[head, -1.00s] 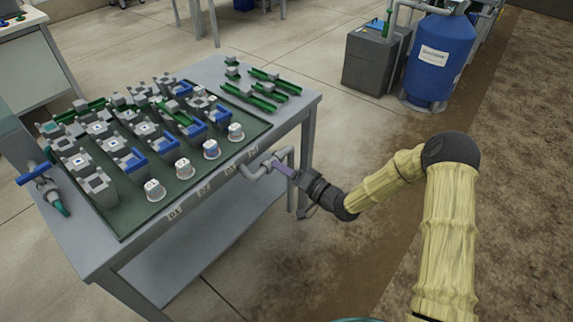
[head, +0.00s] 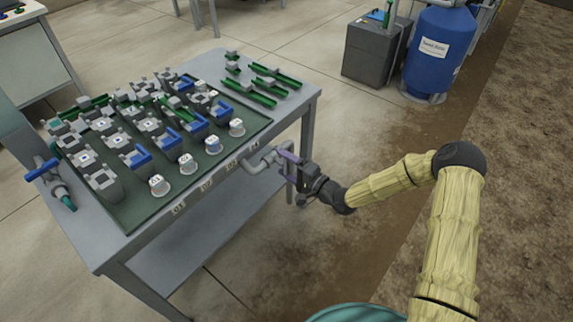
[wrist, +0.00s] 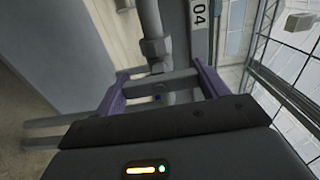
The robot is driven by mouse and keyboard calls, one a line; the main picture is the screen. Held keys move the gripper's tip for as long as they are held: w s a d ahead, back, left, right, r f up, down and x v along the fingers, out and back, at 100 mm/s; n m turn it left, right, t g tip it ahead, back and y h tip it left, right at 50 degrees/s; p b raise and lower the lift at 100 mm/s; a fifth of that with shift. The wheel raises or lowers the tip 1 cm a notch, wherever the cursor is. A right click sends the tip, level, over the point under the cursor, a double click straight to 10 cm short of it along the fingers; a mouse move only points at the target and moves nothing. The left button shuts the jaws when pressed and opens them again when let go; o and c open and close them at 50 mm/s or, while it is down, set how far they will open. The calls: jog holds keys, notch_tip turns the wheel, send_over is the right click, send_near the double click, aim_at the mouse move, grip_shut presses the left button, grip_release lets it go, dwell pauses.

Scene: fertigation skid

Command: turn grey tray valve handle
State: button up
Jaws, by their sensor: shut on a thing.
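The grey tray valve handle shows in the wrist view as a grey bar (wrist: 172,84) across a grey pipe fitting, between my two purple fingers. My gripper (wrist: 160,72) is shut on this handle. In the head view, my gripper (head: 281,154) is at the table's front edge, by the grey bent pipe (head: 256,164) near label 04. The handle is mostly hidden there by the fingers and too small to make out clearly.
The grey table (head: 120,252) carries a dark green tray (head: 143,212) with several grey and blue blocks and white-capped cups. A blue-handled valve (head: 45,172) is at its left end. A blue tank (head: 436,50) and grey box (head: 372,52) stand behind. Floor right of the table is clear.

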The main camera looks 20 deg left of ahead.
jog(key=shift+d+f, duration=0.15)
jog(key=o, duration=1)
jog(key=p+v, duration=0.1)
jog(key=v, duration=1.6)
jog(key=shift+s+d+p, duration=0.15)
jog(key=shift+d+p, duration=0.05)
jog(key=shift+p, duration=0.15)
